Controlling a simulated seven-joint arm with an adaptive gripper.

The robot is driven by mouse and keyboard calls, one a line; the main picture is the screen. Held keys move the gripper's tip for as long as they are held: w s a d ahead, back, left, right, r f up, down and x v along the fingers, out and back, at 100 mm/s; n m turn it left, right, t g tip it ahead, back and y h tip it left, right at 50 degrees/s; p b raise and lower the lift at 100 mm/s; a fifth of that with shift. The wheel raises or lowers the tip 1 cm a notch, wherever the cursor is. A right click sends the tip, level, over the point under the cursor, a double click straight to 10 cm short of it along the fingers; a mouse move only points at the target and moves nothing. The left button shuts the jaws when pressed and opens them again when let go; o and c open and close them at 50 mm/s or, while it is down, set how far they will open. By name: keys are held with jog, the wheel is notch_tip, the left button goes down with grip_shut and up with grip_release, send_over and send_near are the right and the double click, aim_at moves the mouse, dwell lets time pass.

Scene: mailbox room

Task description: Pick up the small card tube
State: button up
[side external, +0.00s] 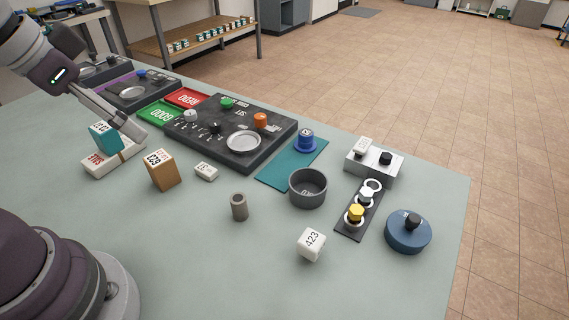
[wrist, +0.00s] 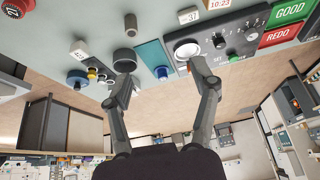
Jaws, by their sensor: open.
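The small card tube (side external: 239,207) is a short grey-brown hollow cylinder. It stands upright on the table in the side view, in front of the dark round bowl. In the wrist view the tube (wrist: 131,24) shows near the top edge, beyond the fingertips. My gripper (wrist: 162,78) is open, with nothing between its two spread fingers. In the side view my gripper (side external: 110,112) is at the far left, above the table near a teal block, well away from the tube.
The dark bowl (side external: 308,189) is behind and right of the tube. A white 423 block (side external: 312,244) lies to its front right and an orange-brown block (side external: 161,170) to its left. A black control panel (side external: 229,132) is behind. Table around the tube is clear.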

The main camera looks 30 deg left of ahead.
jog(key=w+d+f+m+g, duration=0.3)
jog(key=w+d+m, duration=0.1)
jog(key=w+m, duration=0.4)
jog(key=m+g, duration=0.2)
jog(key=m, duration=0.4)
send_over(238, 198)
notch_tip(238, 198, down, 5)
jog(key=shift+m, duration=0.6)
notch_tip(238, 198, down, 12)
jog(key=shift+r, duration=0.25)
jog(key=c, duration=0.9)
